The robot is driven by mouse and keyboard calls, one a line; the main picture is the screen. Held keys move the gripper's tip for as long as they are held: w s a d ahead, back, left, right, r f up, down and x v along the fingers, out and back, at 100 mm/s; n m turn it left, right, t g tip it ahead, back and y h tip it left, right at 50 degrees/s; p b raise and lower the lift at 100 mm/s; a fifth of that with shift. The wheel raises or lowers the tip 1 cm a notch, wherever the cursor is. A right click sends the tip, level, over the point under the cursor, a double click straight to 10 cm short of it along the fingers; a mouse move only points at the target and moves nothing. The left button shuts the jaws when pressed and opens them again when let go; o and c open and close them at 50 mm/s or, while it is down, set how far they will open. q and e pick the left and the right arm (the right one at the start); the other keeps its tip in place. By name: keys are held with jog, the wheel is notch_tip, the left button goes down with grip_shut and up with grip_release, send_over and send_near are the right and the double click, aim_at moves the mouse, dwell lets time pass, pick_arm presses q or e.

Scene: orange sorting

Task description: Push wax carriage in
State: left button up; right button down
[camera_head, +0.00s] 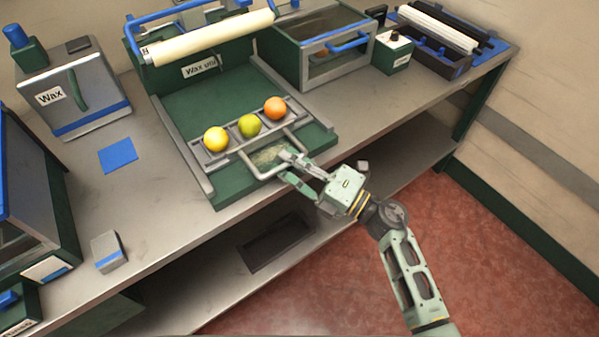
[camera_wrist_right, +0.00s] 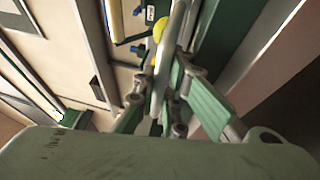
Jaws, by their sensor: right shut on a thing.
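The wax carriage (camera_head: 234,139) is a grey metal tray with a front handle (camera_head: 262,172), on the green bed of the wax unit (camera_head: 190,99). It sits near the front end of the bed. It holds a yellow fruit (camera_head: 215,138), a green-yellow fruit (camera_head: 249,125) and an orange (camera_head: 274,107) in a row. My right gripper (camera_head: 286,164) is at the handle's front bar, shut on it. In the right wrist view the grey handle bar (camera_wrist_right: 160,75) runs between the fingers. My left gripper is not in view.
A white roller (camera_head: 212,37) spans the back of the wax unit. A wax box (camera_head: 75,95) stands at the left, and a glass-fronted box (camera_head: 325,45) at the back right. A blue pad (camera_head: 117,154) and small block (camera_head: 108,250) lie on the bench left of the unit.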

jog(key=c, duration=1.8)
grip_release()
jog(key=shift+s+d, duration=0.1)
jog(key=shift+d+f, duration=0.1)
jog(key=shift+s+d+f, duration=0.1)
jog(key=shift+s+d, duration=0.1)
jog(key=shift+d, duration=0.1)
jog(key=shift+v, duration=3.55)
